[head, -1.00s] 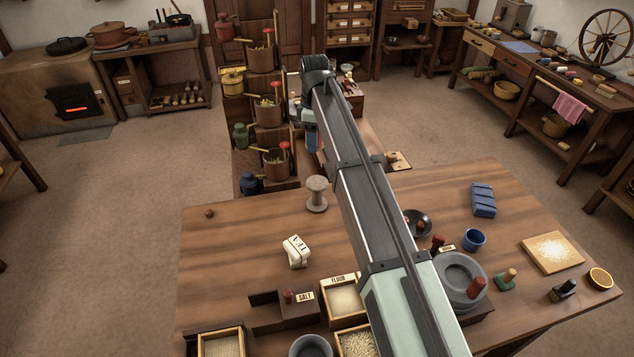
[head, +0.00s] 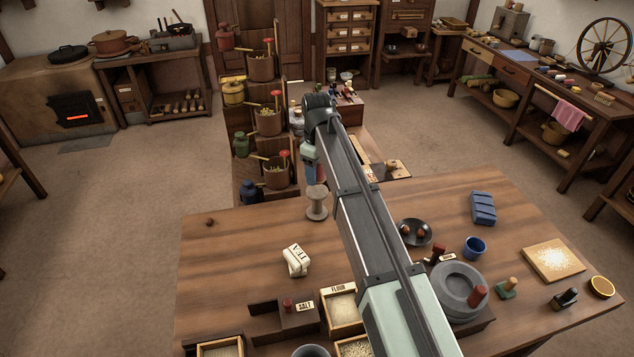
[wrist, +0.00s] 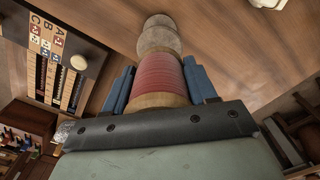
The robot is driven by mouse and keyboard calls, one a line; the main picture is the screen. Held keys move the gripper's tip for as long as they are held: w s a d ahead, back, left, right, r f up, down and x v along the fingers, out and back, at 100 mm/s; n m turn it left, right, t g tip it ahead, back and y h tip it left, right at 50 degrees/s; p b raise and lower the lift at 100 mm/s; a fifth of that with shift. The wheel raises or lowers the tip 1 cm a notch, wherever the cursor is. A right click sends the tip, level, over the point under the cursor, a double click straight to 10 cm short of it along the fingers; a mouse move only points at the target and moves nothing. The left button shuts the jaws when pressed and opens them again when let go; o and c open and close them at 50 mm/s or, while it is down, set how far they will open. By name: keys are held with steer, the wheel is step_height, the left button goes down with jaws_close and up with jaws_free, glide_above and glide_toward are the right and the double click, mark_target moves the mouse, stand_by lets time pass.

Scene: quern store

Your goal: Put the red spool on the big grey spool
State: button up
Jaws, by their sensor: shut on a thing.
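The red spool (wrist: 158,77), red thread between pale wooden ends, is between the blue fingers of my gripper (wrist: 160,72) in the wrist view. My gripper is shut on it. The big grey spool (head: 316,207) stands upright near the table's back edge in the head view, with my gripper right at its top in that picture. In the wrist view the grey spool (wrist: 158,38) lies just beyond the far end of the red spool, roughly in line with it. I cannot tell whether the two touch.
A white weight-like block (head: 295,260) stands on the table (head: 230,255) in front of the grey spool. A dark plate (head: 414,232), a blue cup (head: 474,246) and a grey quern (head: 458,284) are to the right. Tiered shelves with pots (head: 270,124) stand behind.

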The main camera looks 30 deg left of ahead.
mark_target(317, 190)
steer(key=shift+f, duration=2.15)
steer(key=shift+f, duration=0.15)
steer(key=o, duration=1.1)
steer(key=shift+c, duration=0.2)
step_height(317, 190, up, 12)
steer(key=shift+r, duration=0.2)
